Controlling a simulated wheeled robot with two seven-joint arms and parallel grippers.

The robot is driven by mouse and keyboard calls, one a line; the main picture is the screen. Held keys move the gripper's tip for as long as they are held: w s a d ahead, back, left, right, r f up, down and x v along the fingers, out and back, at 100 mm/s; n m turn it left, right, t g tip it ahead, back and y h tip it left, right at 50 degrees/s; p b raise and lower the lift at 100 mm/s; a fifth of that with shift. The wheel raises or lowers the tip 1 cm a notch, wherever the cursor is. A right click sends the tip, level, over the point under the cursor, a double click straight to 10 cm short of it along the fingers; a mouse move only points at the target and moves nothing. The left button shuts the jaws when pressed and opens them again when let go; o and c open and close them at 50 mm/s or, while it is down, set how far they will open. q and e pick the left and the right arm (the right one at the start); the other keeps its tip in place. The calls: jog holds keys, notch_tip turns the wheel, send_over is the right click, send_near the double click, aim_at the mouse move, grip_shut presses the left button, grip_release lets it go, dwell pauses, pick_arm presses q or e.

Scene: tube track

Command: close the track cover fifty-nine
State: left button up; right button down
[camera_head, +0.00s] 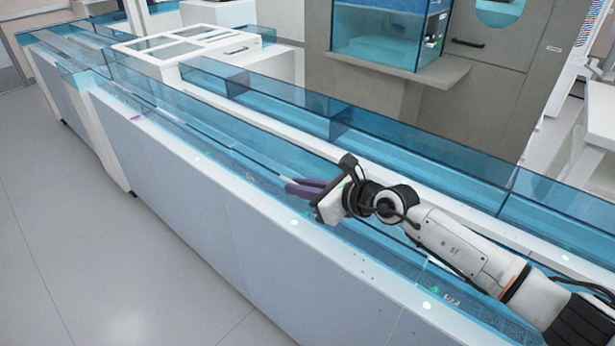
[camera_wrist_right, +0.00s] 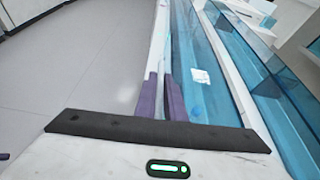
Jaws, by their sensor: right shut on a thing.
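My right gripper (camera_head: 290,186) is over the near side of the long track, its purple fingers pointing left along it. In the right wrist view the two purple fingers (camera_wrist_right: 162,97) are close together, shut on the edge of a clear blue track cover (camera_wrist_right: 196,45). The cover carries a white label (camera_wrist_right: 201,76), too small to read. I cannot read the number fifty-nine on any cover. In the head view the blue panel (camera_head: 225,140) runs along the track; how far it is tilted I cannot tell. My left gripper is not in view.
A second row of blue clear walls (camera_head: 400,155) runs behind the near track. A white box with window panels (camera_head: 190,42) sits across the track at the upper left. A grey cabinet (camera_head: 490,75) stands behind. The floor (camera_head: 70,240) at left is clear.

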jog(key=shift+s+a+f, duration=0.15)
jog(key=shift+s+f, duration=0.15)
jog(key=shift+f, duration=0.25)
jog(key=shift+s+f, duration=0.1)
jog(key=c, duration=1.8)
grip_release()
jog(key=shift+c, duration=0.2)
jog(key=shift+r, duration=0.2)
jog(key=shift+d+r, duration=0.15)
jog(key=shift+d, duration=0.15)
jog(key=p+v, duration=0.1)
jog(key=v, duration=0.8)
jog(key=shift+s, duration=0.25)
